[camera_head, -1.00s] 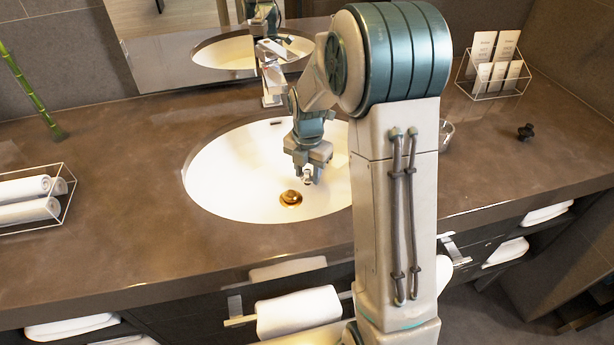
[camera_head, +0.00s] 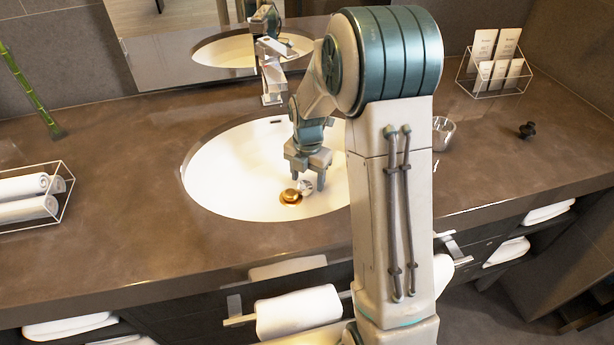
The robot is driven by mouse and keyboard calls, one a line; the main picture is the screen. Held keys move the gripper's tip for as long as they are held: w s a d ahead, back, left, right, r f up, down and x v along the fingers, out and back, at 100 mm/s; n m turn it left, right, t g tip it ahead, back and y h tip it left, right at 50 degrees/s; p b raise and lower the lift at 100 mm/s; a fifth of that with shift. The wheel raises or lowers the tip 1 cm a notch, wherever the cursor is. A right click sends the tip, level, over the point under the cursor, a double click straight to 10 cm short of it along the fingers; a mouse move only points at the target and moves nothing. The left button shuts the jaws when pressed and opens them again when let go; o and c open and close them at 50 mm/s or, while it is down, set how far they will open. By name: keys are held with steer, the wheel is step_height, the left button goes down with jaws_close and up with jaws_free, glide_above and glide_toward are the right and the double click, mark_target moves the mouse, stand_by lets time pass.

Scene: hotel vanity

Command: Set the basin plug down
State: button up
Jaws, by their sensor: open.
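A small silvery piece that looks like the basin plug (camera_head: 305,187) is in the white basin (camera_head: 225,180), close to the right of the gold drain (camera_head: 290,197). It looks tilted, and I cannot tell if it touches the drain's rim. My gripper (camera_head: 307,181) points down into the basin with its fingers apart, just above and around the plug. The fingers do not appear to press on it. My arm hides the basin's right side.
A faucet (camera_head: 271,75) stands behind the basin. A glass (camera_head: 443,132), a small black object (camera_head: 526,130) and a wire card holder (camera_head: 494,72) are on the right. A wire rack of rolled towels (camera_head: 30,205) is on the left. The counter (camera_head: 120,170) left of the basin is mostly clear.

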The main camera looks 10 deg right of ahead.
step_height(320, 180, up, 13)
steer(key=p, duration=0.2)
stand_by(0.3)
stand_by(2.1)
